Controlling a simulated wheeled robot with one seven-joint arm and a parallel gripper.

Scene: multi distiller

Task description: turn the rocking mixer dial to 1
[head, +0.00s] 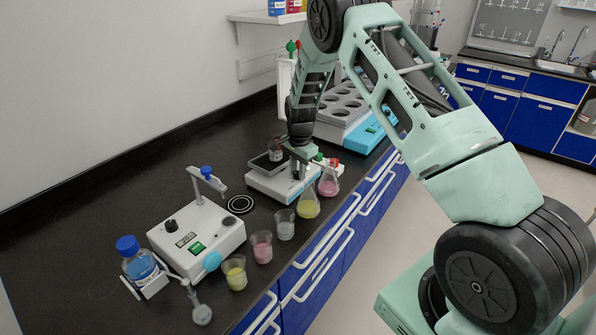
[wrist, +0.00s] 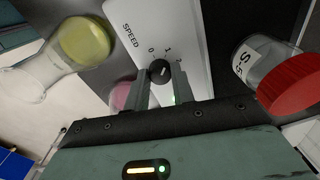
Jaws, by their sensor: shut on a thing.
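The rocking mixer (head: 270,185) is a white box with a dark top plate (head: 262,163) on the black bench in the head view. In the wrist view its white front panel (wrist: 190,25) carries the word SPEED and the marks 0, 1 and 2. The small black dial (wrist: 159,70) sits just below those marks. My gripper (wrist: 161,82) has one finger on each side of the dial and is shut on it. A pale line shows on the dial, but I cannot tell surely which mark it points to. In the head view my gripper (head: 301,166) hides the dial.
A flask with yellow liquid (head: 308,208) and one with pink liquid (head: 328,187) stand close to the mixer. A small bottle (head: 276,154) is on its plate. A red-capped bottle (wrist: 285,80) is near my gripper.

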